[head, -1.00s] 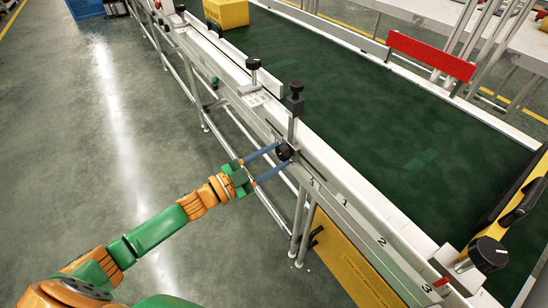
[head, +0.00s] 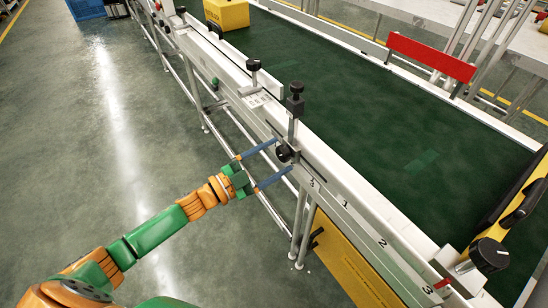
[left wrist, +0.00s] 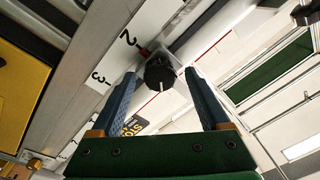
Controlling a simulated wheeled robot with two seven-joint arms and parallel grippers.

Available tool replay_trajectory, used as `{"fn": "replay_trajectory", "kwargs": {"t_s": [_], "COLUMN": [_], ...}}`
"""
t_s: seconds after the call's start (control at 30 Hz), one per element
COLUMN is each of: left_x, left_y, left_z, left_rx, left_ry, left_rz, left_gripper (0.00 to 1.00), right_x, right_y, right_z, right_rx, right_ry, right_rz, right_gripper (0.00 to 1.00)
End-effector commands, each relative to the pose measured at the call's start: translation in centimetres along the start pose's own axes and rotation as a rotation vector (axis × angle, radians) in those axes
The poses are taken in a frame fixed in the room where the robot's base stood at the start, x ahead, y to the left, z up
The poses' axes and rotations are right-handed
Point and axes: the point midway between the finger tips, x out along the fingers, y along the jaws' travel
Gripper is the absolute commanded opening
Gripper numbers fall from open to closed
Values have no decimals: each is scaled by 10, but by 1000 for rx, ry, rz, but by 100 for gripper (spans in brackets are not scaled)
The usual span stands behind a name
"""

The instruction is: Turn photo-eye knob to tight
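A black knob (head: 284,153) sits on the side of the conveyor rail, below an upright post with a black top (head: 295,100). In the left wrist view the knob (left wrist: 159,72) has a white line that points down in the picture. My left gripper (head: 283,155) has its blue fingers on either side of the knob. It is open, and in the left wrist view (left wrist: 164,80) a gap shows between each finger and the knob. I cannot read a tight mark. My right gripper is not in view.
A white numbered strip (head: 363,222) runs along the rail, with a larger black knob (head: 489,254) at lower right. Another black-topped post (head: 253,66) stands farther up the rail. A yellow box (head: 227,13) sits on the green belt (head: 370,120). Floor at left is clear.

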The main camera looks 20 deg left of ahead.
Motion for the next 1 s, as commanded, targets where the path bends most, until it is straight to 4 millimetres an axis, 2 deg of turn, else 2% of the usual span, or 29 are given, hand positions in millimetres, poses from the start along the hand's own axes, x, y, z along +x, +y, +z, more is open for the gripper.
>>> {"fn": "replay_trajectory", "kwargs": {"t_s": [0.27,0.5,0.63,1.0], "left_x": [-4,-48,-66,-71], "left_y": [1,2,1,0], "left_z": [1,1,1,0], "left_rx": [-2,-3,-2,0], "left_ry": [-2,-5,-3,0], "left_rz": [1,4,2,0], "left_gripper": [78,78,78,78], "right_x": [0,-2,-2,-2], "right_y": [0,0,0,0], "right_z": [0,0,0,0], "right_rx": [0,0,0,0], "right_ry": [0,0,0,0], "right_rz": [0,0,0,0], "right_gripper": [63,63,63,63]}}
